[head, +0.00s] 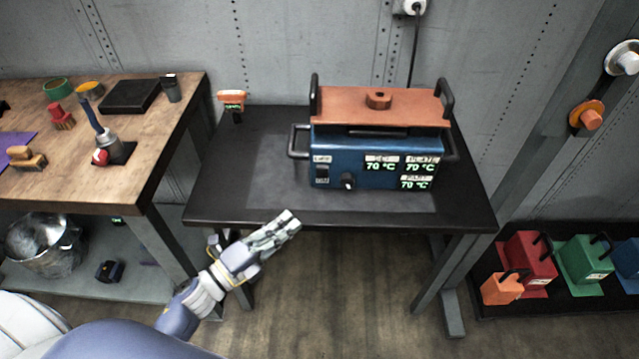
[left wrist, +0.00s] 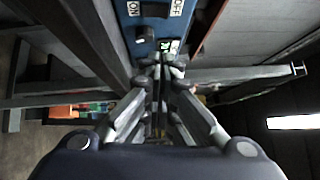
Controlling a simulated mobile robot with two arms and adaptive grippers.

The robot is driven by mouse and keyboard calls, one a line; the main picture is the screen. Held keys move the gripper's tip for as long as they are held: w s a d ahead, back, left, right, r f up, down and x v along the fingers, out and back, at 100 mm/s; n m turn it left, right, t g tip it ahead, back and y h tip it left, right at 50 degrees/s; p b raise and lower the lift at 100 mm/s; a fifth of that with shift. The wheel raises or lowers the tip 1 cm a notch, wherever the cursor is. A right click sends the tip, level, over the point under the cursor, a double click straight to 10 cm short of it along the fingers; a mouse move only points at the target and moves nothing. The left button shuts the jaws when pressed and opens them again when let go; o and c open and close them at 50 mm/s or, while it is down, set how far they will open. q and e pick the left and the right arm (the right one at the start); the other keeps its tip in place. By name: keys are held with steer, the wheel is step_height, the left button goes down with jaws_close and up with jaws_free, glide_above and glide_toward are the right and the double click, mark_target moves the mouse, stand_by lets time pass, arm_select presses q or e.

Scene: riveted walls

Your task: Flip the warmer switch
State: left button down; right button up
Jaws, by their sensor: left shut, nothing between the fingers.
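The warmer (head: 345,145) is a blue box with an orange lid and black handles on the black table. Its small dark switch (head: 322,171) sits at the left of the front panel, between two pale labels. In the left wrist view the switch (left wrist: 155,10) is at the top edge, between ON and OFF labels. Its rocker position is not clear. My left gripper (head: 292,220) is shut and empty, in front of the table's front edge, below and left of the switch and apart from it. Its fingertips also show in the left wrist view (left wrist: 163,68). My right gripper is not in view.
A black knob (head: 348,181) and lit 70 °C displays (head: 380,166) are right of the switch. The black table (head: 225,190) is bare left of the warmer. A small orange-topped device (head: 232,99) stands at its back left corner. A wooden bench (head: 150,130) with tools is left.

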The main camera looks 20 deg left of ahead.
mark_target(322, 173)
arm_select(q)
steer(key=p+x, duration=0.1)
steer(key=x, duration=0.9)
steer(key=shift+r+p, duration=0.1)
steer(key=shift+p, duration=0.25)
steer(key=shift+w+a+r, duration=0.1)
steer(key=shift+w+a, duration=0.1)
steer(key=shift+w, duration=0.4)
steer(key=shift+w+a, duration=0.2)
steer(key=shift+w, duration=0.35)
steer(key=shift+w+a, duration=0.2)
steer(key=shift+w, duration=0.5)
steer(key=p, duration=0.2)
steer(key=r+p, duration=0.1)
steer(key=p, duration=0.1)
steer(key=shift+w+a+r+n+g, duration=0.1)
steer(key=shift+w+r+n+g, duration=0.05)
steer(key=shift+w+n+g, duration=0.25)
steer(key=shift+s+f+b, duration=0.1)
steer(key=shift+f+b, duration=0.25)
steer(key=shift+b, duration=0.1)
